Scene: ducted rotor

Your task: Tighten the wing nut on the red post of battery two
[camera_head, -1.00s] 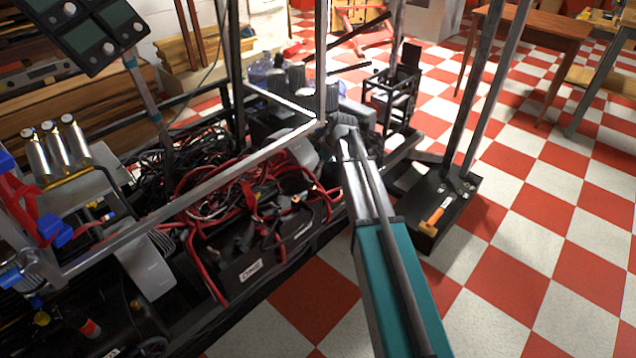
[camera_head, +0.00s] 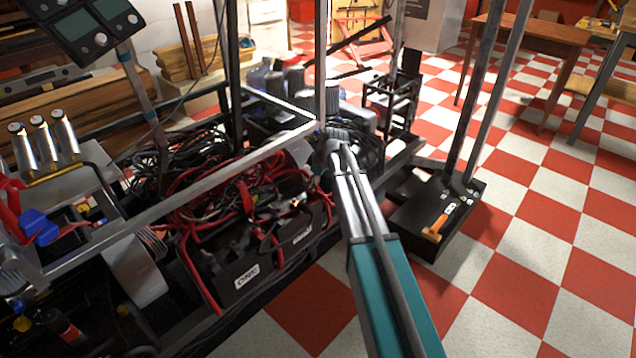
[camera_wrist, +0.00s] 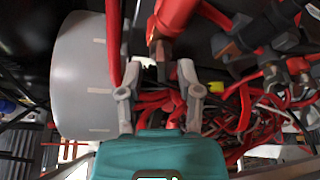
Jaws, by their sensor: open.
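In the head view, a black battery labelled ONE (camera_head: 247,277) sits in the frame at centre left. A second black battery (camera_head: 303,237) lies to its right, its label too small to read. Red and black cables cover their tops. I cannot make out the wing nut or tell which post is battery two's red one. In the wrist view my gripper (camera_wrist: 158,75) is open, its two grey fingers apart. A red cable end (camera_wrist: 172,22) with a coppery tip lies just beyond them; I cannot tell whether they touch. In the head view my fingers are hidden beyond my arm.
A grey metal rail (camera_head: 215,180) runs above the batteries, with an upright post at its corner. Tangled cables lie behind. In the wrist view a pale grey curved part (camera_wrist: 82,75) is left of my fingers.

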